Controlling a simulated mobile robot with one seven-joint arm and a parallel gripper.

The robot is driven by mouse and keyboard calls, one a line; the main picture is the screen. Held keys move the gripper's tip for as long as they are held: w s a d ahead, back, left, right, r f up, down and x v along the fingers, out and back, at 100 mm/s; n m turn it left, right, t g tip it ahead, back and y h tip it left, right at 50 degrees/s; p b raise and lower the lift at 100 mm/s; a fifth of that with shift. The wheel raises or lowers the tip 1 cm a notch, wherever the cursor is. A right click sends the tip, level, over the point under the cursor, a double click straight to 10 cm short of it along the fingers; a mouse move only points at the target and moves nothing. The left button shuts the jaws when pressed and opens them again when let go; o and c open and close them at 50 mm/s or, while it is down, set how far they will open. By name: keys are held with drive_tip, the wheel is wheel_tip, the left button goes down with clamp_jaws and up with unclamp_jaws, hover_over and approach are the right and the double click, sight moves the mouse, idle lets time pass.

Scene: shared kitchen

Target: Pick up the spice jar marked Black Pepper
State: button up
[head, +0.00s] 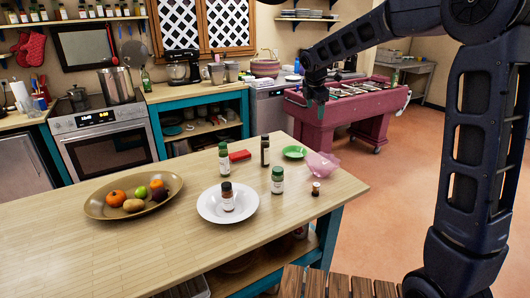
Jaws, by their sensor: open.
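Several small jars and bottles stand on the wooden island. A dark-capped jar with a pale label (227,198) is upright on a white plate (207,213). A green-capped jar (277,181) stands right of the plate, and another green-capped one (223,160) stands behind it. A tall dark bottle (265,150) stands between them at the back. A tiny dark-capped jar (316,189) is near the right edge. The labels are too small to read, so I cannot tell which is Black Pepper. My gripper (318,99) is open, raised beyond the island's far right side, away from the jars.
An oval bowl (95,210) with fruit sits left on the island. The front of the island top is clear. A slatted wooden surface (340,285) is at bottom right.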

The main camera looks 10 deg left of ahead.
drive_tip(key=w+a+f+n, duration=0.3)
drive_tip(key=a+f+n, duration=0.2)
drive_tip(key=a, duration=0.6)
drive_tip(key=n, duration=0.5)
hover_over(265, 141)
drive_tip(key=s+a, duration=0.1)
drive_tip(key=a, duration=0.1)
wheel_tip(265, 141, down, 6)
drive_tip(key=x, duration=0.5)
drive_tip(key=shift+s+d+f, duration=0.1)
drive_tip(key=shift+d+f, duration=0.15)
drive_tip(key=shift+d+x, duration=0.15)
drive_tip(key=shift+x, duration=1.2)
drive_tip(key=shift+d+x, duration=0.15)
drive_tip(key=shift+x, duration=1.2)
drive_tip(key=shift+s, duration=0.1)
drive_tip(key=c, duration=1.2)
drive_tip(key=shift+r, duration=0.2)
